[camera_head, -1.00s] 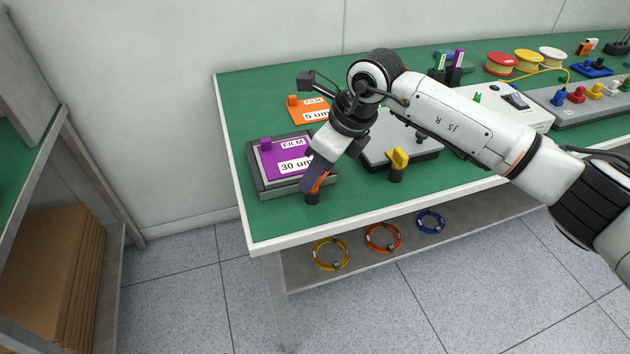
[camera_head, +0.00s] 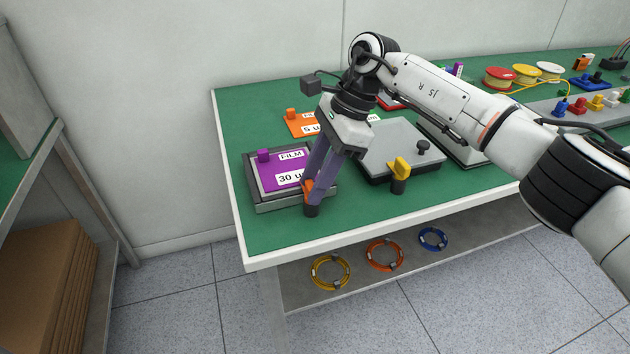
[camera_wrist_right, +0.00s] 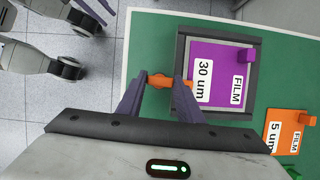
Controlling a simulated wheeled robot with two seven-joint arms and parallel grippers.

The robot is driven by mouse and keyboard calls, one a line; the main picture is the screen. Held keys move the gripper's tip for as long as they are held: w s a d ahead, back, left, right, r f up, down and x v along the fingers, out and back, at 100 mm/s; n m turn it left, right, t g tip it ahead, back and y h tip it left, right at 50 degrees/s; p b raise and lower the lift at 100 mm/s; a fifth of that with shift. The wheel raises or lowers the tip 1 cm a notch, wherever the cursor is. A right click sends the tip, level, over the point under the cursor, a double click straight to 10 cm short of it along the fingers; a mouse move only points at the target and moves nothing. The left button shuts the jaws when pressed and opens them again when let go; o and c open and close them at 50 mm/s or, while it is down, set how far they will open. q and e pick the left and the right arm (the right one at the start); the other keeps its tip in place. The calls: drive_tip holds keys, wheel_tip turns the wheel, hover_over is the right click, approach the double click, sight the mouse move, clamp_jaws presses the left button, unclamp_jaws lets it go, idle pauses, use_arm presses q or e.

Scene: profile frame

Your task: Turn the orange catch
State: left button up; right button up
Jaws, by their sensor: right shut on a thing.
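The orange catch (camera_head: 307,189) sits on a dark post at the front right corner of the grey frame (camera_head: 262,205). It also shows in the right wrist view (camera_wrist_right: 159,81), between the fingers. My right gripper (camera_head: 309,188) reaches down from above and is shut on the orange catch. A purple film plate (camera_head: 270,178) marked "30 um" lies in the frame, beside the catch; it also shows in the wrist view (camera_wrist_right: 219,92). The fingers hide part of the catch in the head view.
A yellow catch (camera_head: 399,168) stands on a post by a grey plate (camera_head: 372,160) to the right. An orange "5 um" film plate (camera_head: 296,124) lies behind the frame. The table's front edge (camera_head: 330,240) is close by, with clear green surface along it.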

drive_tip(key=shift+n, duration=0.4)
drive_tip(key=o, duration=1.1)
drive_tip(key=v, duration=1)
drive_tip(key=shift+w+r, duration=0.15)
drive_tip(key=shift+r, duration=0.05)
